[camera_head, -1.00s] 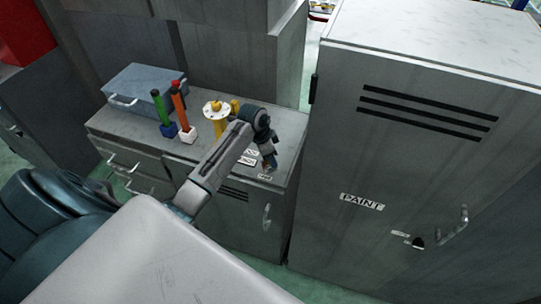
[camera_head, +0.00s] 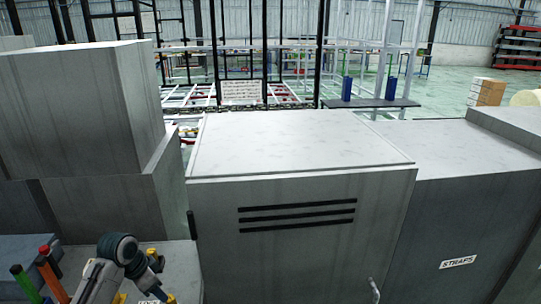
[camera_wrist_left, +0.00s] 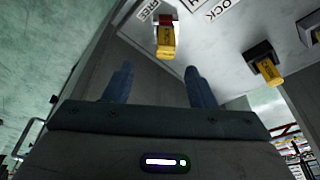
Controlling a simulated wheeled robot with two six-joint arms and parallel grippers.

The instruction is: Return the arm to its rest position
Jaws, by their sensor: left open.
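My left arm (camera_head: 120,250) shows at the lower left of the head view, above a low grey cabinet top. In the wrist view my left gripper (camera_wrist_left: 157,76) has its two dark blue fingers apart, with nothing held between them. A yellow padlock-like piece (camera_wrist_left: 166,42) with a red top lies beyond the fingertips, apart from them. A second yellow piece (camera_wrist_left: 268,70) with a black top is to the right. My right gripper is not in view.
A tall grey cabinet (camera_head: 300,240) stands right of the arm. Green (camera_head: 24,285) and orange-red (camera_head: 52,278) upright tools stand left of it. A cabinet labelled STRAPS (camera_head: 460,262) is farther right. Racks and open floor lie behind.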

